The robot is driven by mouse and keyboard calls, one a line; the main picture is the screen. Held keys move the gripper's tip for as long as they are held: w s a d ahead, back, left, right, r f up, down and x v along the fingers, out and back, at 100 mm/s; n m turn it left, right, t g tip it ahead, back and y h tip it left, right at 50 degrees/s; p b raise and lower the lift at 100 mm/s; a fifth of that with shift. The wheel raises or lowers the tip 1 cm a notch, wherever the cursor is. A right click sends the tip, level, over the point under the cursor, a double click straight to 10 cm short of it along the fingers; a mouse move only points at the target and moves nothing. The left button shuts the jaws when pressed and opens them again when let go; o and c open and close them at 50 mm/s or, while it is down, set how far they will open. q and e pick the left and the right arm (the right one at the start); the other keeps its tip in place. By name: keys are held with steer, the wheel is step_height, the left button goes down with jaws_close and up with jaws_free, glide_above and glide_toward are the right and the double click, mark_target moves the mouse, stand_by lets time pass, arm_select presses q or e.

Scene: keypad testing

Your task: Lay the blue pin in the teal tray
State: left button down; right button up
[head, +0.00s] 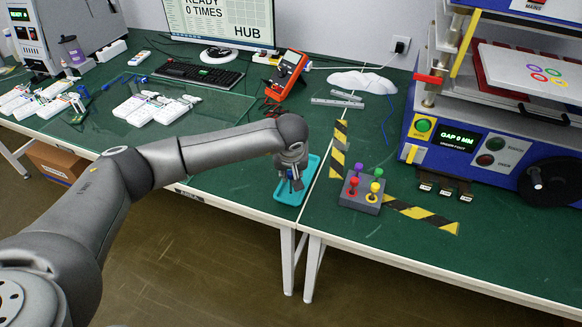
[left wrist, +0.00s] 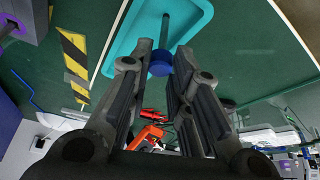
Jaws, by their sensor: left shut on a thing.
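The teal tray (head: 285,194) lies on the green bench near its front edge, under my left gripper. My left gripper (head: 291,184) points down over it. In the left wrist view the left gripper (left wrist: 164,50) is shut on the blue pin (left wrist: 160,64), whose round blue head sits between the fingertips. A thin dark shaft extends from the head over the teal tray (left wrist: 203,14). I cannot tell whether the pin touches the tray floor. My right gripper is not in view.
A grey box with coloured joysticks (head: 362,195) stands right of the tray, beside yellow-black tape (head: 338,148). An orange meter (head: 286,74) stands behind. A blue press (head: 468,150) fills the right side. A keyboard (head: 198,74) and several white keypads (head: 150,107) lie left.

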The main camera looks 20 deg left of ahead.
arm_select(q)
steer(key=shift+f+b, duration=0.2)
steer(key=shift+b, duration=0.1)
steer(key=c, duration=1.4)
jaws_free()
steer(key=shift+o, duration=0.3)
steer(key=shift+r, duration=0.1)
